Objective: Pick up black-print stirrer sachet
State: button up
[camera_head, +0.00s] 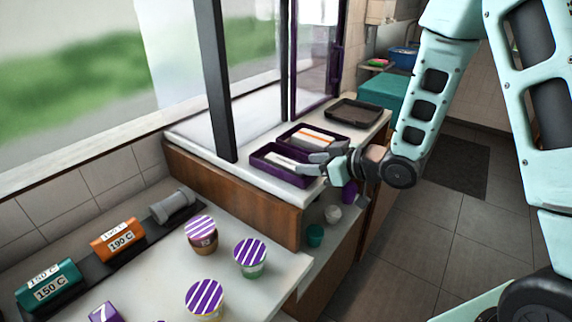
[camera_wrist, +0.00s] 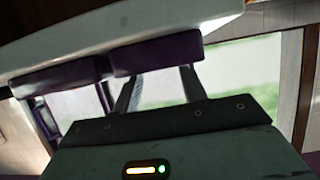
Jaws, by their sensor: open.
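Two purple trays stand on the white counter in the head view. The near tray (camera_head: 262,163) holds white sachets (camera_head: 285,162), partly hidden behind my fingers; their print is too small to read. The far tray (camera_head: 285,142) holds white and orange-marked sachets (camera_head: 315,135). I cannot tell for sure which sachet is black-print. My gripper (camera_head: 310,164) is open and empty at the right end of the near tray, fingers pointing left. In the wrist view my dark fingers (camera_wrist: 160,88) are spread below the undersides of purple trays (camera_wrist: 155,53); no sachet shows there.
A black tray (camera_head: 354,112) stands farther back on the counter. A dark window post (camera_head: 216,85) rises left of the trays. Striped-lid cups (camera_head: 250,252) stand on the lower counter in front. Small cups (camera_head: 315,235) sit on a shelf below my gripper.

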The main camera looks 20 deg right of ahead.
aim_at(290, 163)
jog(key=p+x, duration=0.2)
jog(key=x, duration=0.3)
jog(key=shift+a, duration=0.1)
jog(key=c, duration=0.7)
